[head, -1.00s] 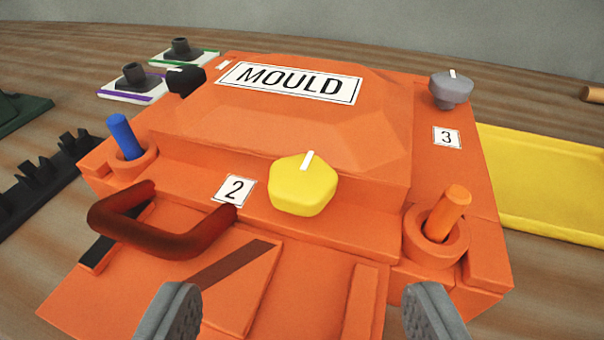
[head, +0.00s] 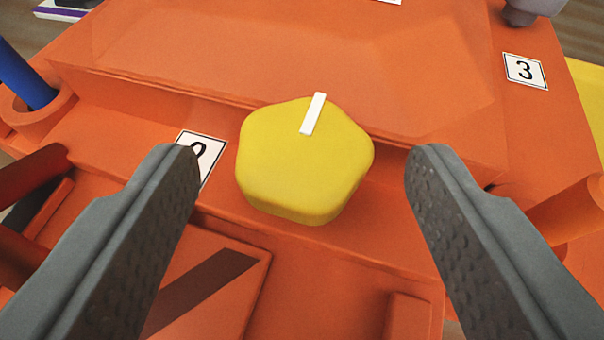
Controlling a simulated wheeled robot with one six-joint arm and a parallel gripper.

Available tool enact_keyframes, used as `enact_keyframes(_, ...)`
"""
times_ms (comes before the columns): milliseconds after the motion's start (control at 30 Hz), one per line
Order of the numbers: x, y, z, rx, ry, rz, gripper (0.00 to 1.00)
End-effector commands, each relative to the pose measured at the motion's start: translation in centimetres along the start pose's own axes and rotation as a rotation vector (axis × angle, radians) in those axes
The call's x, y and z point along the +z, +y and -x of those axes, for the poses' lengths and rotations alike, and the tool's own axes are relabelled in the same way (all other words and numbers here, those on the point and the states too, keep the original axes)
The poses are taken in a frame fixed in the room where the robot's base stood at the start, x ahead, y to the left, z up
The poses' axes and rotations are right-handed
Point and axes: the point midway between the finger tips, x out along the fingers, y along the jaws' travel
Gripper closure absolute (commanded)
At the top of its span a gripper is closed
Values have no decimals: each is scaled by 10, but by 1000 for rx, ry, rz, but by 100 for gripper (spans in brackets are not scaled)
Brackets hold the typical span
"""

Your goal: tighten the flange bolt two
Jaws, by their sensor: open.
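The flange bolt two is a yellow, rounded five-sided knob (head: 303,170) on the front ledge of the orange mould (head: 290,50). A white mark on its top points up and slightly right. The label 2 (head: 203,156) is just left of it, partly covered by my left finger. My gripper (head: 303,165) is open, one finger on each side of the knob in the picture. There are gaps between the knob and both fingers. I cannot tell how far the fingertips are above it.
A blue pin (head: 24,77) stands in a socket at left. A dark red handle (head: 25,190) is at lower left. Label 3 (head: 525,71) and a grey knob (head: 530,10) are at upper right. A yellow tray (head: 588,95) shows at the right edge.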

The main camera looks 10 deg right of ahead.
Motion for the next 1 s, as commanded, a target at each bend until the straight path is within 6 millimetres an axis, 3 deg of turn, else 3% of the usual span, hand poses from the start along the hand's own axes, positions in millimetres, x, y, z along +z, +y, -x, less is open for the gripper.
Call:
enact_keyframes(133,0,0,0,0,0,0,38)
enact_keyframes(367,0,0,0,0,0,0,82)
enact_keyframes(667,0,-2,0,23,1,-8,82)
enact_keyframes(1000,1,-8,-2,161,-9,-66,82)
